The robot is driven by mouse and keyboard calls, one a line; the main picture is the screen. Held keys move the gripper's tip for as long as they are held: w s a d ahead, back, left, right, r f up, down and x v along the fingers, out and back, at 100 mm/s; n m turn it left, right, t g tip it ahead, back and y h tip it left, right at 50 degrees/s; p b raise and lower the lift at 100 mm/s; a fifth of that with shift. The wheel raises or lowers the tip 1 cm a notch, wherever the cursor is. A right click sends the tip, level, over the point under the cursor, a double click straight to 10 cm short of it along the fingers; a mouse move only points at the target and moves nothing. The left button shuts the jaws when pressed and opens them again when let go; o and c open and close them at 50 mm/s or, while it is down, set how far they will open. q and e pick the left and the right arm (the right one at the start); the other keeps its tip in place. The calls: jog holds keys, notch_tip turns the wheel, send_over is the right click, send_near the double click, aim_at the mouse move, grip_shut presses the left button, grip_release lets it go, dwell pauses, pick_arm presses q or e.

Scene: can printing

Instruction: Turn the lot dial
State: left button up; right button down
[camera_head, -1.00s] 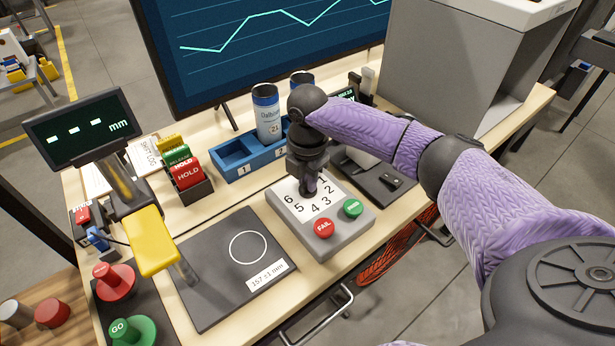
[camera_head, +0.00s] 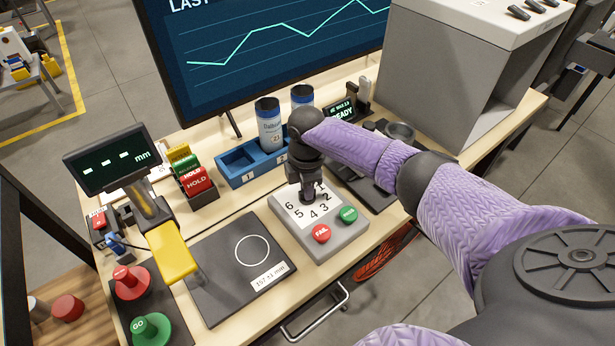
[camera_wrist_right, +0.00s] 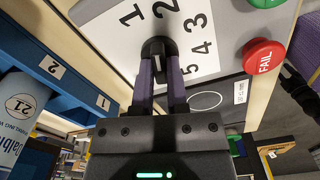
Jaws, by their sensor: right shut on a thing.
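The lot dial is a dark round knob (camera_wrist_right: 155,48) on a grey box with a white number plate (camera_head: 293,207). My right gripper (camera_head: 308,198) points down at the plate. Its two fingers (camera_wrist_right: 160,75) are shut on the knob, one on each side. My left gripper is not in view.
Red FAIL (camera_head: 321,233) and green (camera_head: 348,214) buttons sit on the box's near side. A dark pad (camera_head: 228,285) with a white circle lies to the left. Behind are a blue rack (camera_head: 238,179), blue-and-white cans (camera_head: 269,128) and a large monitor (camera_head: 260,60).

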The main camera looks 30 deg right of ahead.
jog(key=m+p, duration=0.1)
jog(key=m, duration=0.1)
jog(key=shift+r+m+p, duration=0.2)
jog(key=shift+m+p, duration=0.2)
jog(key=m+p, duration=0.1)
jog(key=m, duration=0.1)
jog(key=shift+m, duration=0.4)
jog(key=shift+f+m+p, duration=0.15)
jog(key=shift+m+p, duration=0.9)
jog(key=shift+m, duration=1.45)
jog(key=c, duration=0.6)
grip_release()
jog(key=shift+c, duration=0.2)
notch_tip(320, 180, up, 10)
jog(key=p, duration=0.4)
jog(key=shift+p, duration=0.3)
